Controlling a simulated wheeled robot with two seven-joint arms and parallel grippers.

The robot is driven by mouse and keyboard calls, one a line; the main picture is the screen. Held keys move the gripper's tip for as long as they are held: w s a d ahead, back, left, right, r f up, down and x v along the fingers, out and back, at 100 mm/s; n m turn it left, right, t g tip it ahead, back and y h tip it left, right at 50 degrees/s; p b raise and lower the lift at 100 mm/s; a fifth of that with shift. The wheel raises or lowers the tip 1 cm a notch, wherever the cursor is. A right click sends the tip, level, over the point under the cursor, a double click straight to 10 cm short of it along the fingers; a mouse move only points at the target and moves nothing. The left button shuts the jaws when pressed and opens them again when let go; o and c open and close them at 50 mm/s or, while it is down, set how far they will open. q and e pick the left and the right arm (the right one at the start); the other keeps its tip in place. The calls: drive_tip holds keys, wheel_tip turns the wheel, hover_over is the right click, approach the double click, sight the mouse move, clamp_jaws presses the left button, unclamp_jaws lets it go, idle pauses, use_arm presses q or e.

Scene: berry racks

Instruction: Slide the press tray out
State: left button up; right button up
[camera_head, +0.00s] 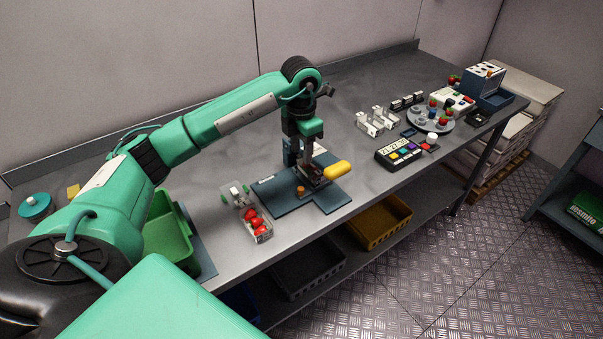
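The press stands on a dark blue base plate (327,203) in the middle of the table. A yellow rounded piece (337,169) sticks out at its right side and a small orange-brown knob (301,190) shows at its front left. My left gripper (312,172) points down at the press, close behind the yellow piece. Its fingers are small and partly merge with the press parts, so I cannot tell whether they are open, shut or touching anything. The press tray cannot be clearly told apart from the other press parts. My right gripper is out of view.
A clear box with red berries (258,226) lies left of the base plate. A green bin (168,240) is further left. A timer with coloured buttons (398,153) and a round rack with berries (430,119) stand to the right. Bare table lies between plate and timer.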

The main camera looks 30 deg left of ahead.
use_arm(q)
drive_tip(key=p, duration=0.2)
hover_over(301, 188)
wheel_tip(301, 188, down, 6)
drive_tip(key=shift+s+r, duration=0.1)
drive_tip(key=shift+r, duration=0.15)
wheel_tip(301, 188, down, 7)
drive_tip(key=shift+r+p, duration=0.1)
drive_tip(key=shift+p, duration=0.75)
drive_tip(key=shift+f, duration=0.45)
drive_tip(key=shift+c, duration=0.7)
clamp_jaws()
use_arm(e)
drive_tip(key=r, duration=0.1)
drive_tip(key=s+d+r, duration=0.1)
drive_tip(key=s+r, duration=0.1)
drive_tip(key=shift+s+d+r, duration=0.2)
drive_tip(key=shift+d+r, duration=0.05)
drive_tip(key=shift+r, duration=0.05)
